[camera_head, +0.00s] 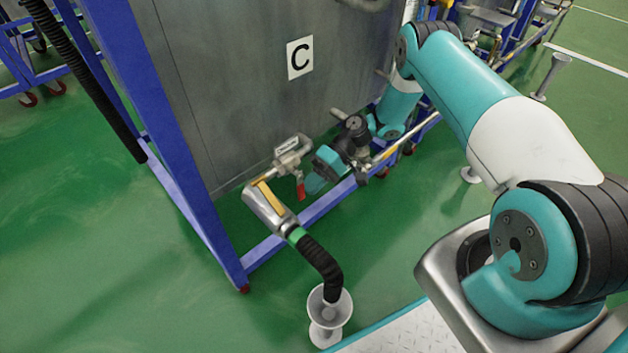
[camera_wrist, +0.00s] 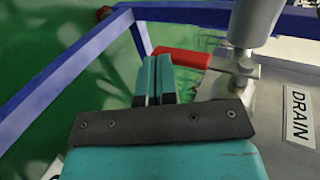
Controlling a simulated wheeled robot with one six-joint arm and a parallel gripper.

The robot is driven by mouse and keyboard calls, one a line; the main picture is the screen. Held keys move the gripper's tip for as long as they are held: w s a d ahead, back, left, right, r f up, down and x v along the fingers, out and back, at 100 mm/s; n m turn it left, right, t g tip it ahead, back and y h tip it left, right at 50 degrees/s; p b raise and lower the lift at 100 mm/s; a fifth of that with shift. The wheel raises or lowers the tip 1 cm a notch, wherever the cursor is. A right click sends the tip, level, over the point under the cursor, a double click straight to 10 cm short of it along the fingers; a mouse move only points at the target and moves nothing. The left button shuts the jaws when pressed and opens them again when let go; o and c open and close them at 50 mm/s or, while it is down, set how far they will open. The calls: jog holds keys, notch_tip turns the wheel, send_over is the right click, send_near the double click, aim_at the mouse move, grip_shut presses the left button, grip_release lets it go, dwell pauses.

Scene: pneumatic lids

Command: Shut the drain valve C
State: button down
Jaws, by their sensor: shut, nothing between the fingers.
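The drain valve has a red lever (camera_wrist: 182,58) fixed to a metal stem (camera_wrist: 243,68) in the wrist view. A DRAIN label (camera_wrist: 299,115) sits on the metal to its right. In the head view the red lever (camera_head: 300,189) hangs below the drain pipe (camera_head: 291,155), under the tank's letter C plate (camera_head: 300,58). My gripper (camera_wrist: 153,62) is shut and empty, its fingertips close to the lever's free end. I cannot tell whether they touch it. In the head view my gripper (camera_head: 313,183) is just right of the lever.
A yellow-marked metal outlet (camera_head: 267,208) leads to a black hose (camera_head: 321,263) ending in a white floor funnel (camera_head: 330,306). The tank (camera_head: 235,90) stands behind on a blue frame (camera_head: 182,140). A blue lower rail (camera_head: 325,203) runs near my gripper. Green floor at left is open.

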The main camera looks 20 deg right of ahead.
jog(key=shift+s+a+f, duration=0.15)
jog(key=shift+a+f, duration=0.05)
jog(key=shift+a, duration=0.15)
dwell(0.4)
jog(key=shift+d, duration=0.1)
jog(key=p+v, duration=0.1)
jog(key=v, duration=1.1)
jog(key=shift+d+r, duration=0.1)
jog(key=shift+r, duration=0.05)
